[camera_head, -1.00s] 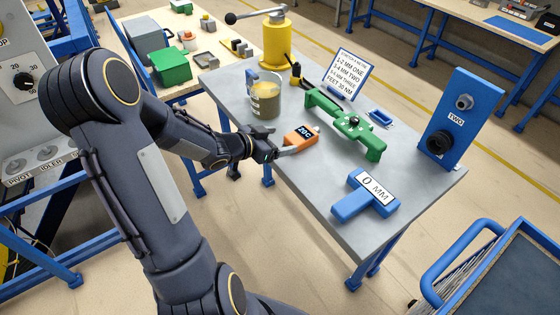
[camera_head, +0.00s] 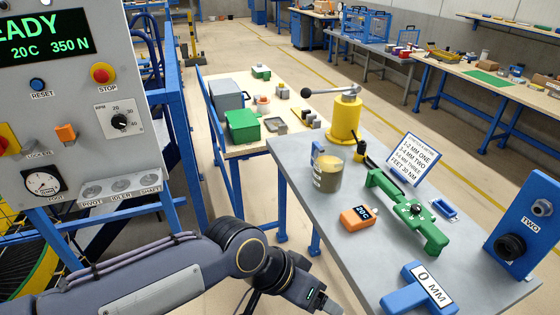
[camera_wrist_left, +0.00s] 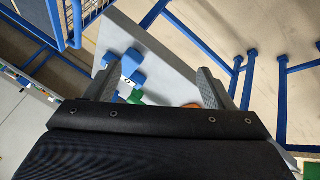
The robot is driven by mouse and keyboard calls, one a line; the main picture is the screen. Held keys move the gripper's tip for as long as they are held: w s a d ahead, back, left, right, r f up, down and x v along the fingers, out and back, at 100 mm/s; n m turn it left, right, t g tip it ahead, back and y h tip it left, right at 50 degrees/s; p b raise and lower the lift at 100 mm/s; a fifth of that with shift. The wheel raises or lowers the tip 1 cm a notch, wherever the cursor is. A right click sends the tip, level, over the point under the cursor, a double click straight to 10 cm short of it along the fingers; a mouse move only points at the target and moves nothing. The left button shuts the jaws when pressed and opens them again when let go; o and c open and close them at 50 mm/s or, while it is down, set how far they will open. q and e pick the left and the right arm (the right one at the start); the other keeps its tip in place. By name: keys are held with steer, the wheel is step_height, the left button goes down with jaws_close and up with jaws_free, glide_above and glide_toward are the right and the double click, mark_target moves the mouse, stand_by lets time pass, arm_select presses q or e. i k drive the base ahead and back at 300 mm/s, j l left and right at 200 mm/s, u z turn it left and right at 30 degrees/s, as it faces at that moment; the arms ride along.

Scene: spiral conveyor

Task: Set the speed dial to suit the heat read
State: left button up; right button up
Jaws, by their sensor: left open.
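The speed dial (camera_head: 119,119) is a black knob on a white plate marked RPM, with 20, 30 and 40 around it, on the grey control panel at the left. Its exact pointer setting is too small to tell. The orange heat reader (camera_head: 357,217) lies on the grey table and shows 20C. The green screen (camera_head: 45,38) also shows 20C, with 350 N. My left gripper (camera_head: 325,306) is low in front of the table, well away from the dial. In the left wrist view its two fingers (camera_wrist_left: 158,90) are apart with nothing between them. My right gripper is out of view.
The panel also bears a red STOP button (camera_head: 103,73), a blue RESET button (camera_head: 37,85) and an orange switch (camera_head: 65,134). On the table stand a jug (camera_head: 328,172), a green clamp-like tool (camera_head: 407,210) and a blue gauge marked 0 MM (camera_head: 420,292).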

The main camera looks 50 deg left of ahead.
mark_target(119, 121)
steer(key=u, duration=3.05)
